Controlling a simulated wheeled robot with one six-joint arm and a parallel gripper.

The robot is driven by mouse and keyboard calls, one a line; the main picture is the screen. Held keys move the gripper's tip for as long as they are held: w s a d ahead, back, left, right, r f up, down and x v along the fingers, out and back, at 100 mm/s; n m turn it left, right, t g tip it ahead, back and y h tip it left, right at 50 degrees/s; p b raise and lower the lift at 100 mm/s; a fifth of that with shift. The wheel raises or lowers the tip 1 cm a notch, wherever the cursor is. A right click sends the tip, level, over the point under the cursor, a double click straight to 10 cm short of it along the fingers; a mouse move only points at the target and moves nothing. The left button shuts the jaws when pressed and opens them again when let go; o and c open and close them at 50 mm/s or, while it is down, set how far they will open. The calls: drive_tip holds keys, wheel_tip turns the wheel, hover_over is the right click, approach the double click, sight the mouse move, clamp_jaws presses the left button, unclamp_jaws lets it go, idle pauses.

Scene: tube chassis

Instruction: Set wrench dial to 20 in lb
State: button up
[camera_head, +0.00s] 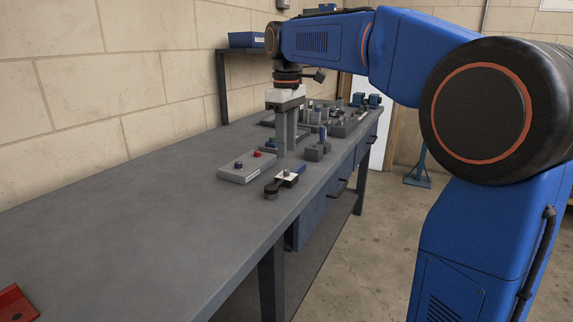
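A small dark tool with a rounded end and a pale plate (287,177) lies near the front edge of the bench. It looks like the wrench with its dial, but it is too small to read any number or setting. My gripper (287,151) points straight down above the bench, behind the wrench in this view. Its two grey fingers are a little apart, with nothing visible between them. The gripper and the wrench appear apart.
Several fixtures and a blue-topped block (318,148) crowd the bench behind and to the right. The near bench (150,230) is mostly clear; a red part (14,304) lies at its left.

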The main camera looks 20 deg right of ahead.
sight(286, 170)
drive_tip(key=shift+f, duration=3.15)
drive_tip(key=shift+c, duration=0.6)
clamp_jaws()
